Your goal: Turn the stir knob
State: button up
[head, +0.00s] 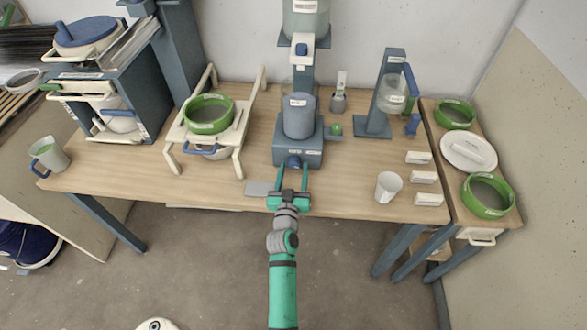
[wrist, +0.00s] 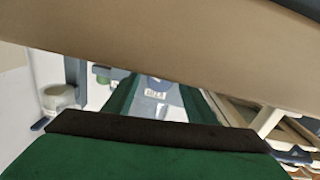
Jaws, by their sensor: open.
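A blue knob (head: 293,162) sits low on the front of the blue-grey stirring stand (head: 285,155) at the table's middle. I take it to be the stir knob; the labels near it are too small to read. My gripper (head: 293,172) is open, its two teal fingers pointing at the stand's front with the knob between or just beyond their tips. I cannot tell whether they touch it. In the wrist view the dark green fingers are apart, with a pale labelled surface (wrist: 155,93) between them; the knob is not clear there.
A grey-blue container (head: 299,117) stands on the stand. A small grey plate (head: 259,188) lies at the table edge left of my gripper. A white cup (head: 388,187) and several white blocks are to the right. A green-rimmed sieve (head: 208,114) rests on a rack to the left.

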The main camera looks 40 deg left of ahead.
jog(key=shift+w+a, duration=0.25)
jog(key=shift+w, duration=0.1)
jog(key=c, duration=1)
jog(key=shift+n, duration=1.5)
jog(key=shift+c, duration=0.2)
jog(key=o, duration=1)
jog(key=shift+o, duration=0.2)
jog(key=shift+s, duration=0.1)
